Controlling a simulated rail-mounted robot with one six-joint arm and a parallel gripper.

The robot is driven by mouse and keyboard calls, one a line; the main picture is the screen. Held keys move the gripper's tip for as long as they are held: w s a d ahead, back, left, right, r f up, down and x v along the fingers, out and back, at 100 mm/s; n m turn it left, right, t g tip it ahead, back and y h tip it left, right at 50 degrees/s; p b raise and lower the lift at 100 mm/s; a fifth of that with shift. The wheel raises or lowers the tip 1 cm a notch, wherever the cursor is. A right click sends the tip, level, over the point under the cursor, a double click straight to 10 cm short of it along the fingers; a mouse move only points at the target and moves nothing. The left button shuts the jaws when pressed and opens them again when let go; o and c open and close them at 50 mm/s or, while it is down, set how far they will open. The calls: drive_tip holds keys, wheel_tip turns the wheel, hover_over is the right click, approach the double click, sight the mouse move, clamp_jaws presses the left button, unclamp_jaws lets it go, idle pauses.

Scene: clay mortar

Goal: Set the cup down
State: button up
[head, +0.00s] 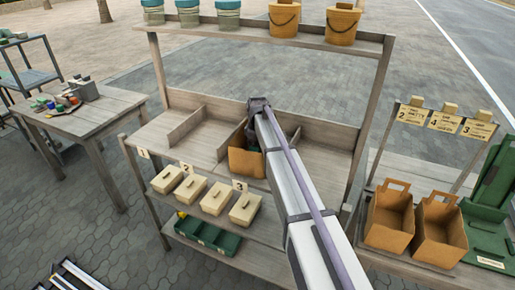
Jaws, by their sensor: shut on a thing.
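My gripper (255,128) is at the far end of my arm, over the middle of the wooden shelf unit's worktop (208,139). The end of my arm is dark and small in the head view, and the jaws are mostly hidden. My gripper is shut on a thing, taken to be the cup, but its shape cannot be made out. I cannot tell whether it touches the worktop. An orange-brown box (245,163) stands just below and in front of my gripper, partly covered by my arm.
Low dividers split the worktop into bays; the left bays look empty. Lidded boxes (217,198) and a green tray (207,236) sit on lower shelves. Jars (189,12) and orange buckets (341,24) stand on the top shelf.

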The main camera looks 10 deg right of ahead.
drive_tip(key=o, duration=0.6)
wheel_tip(320, 180, up, 13)
drive_tip(key=p, duration=1.2)
drive_tip(key=shift+f+p, duration=0.2)
drive_tip(key=shift+p, duration=0.2)
drive_tip(key=shift+s+a+f+m+b, duration=0.1)
drive_tip(key=shift+s+f+m+b, duration=1.25)
drive_tip(key=shift+s, duration=4.5)
drive_tip(key=shift+s+a+f+m+b, duration=0.1)
drive_tip(key=shift+s+m, duration=2.55)
drive_tip(key=shift+s, duration=3.25)
drive_tip(key=shift+s+a+f+m+b, duration=0.1)
drive_tip(key=shift+s+f+m+b, duration=0.55)
drive_tip(key=shift+s+m, duration=3.3)
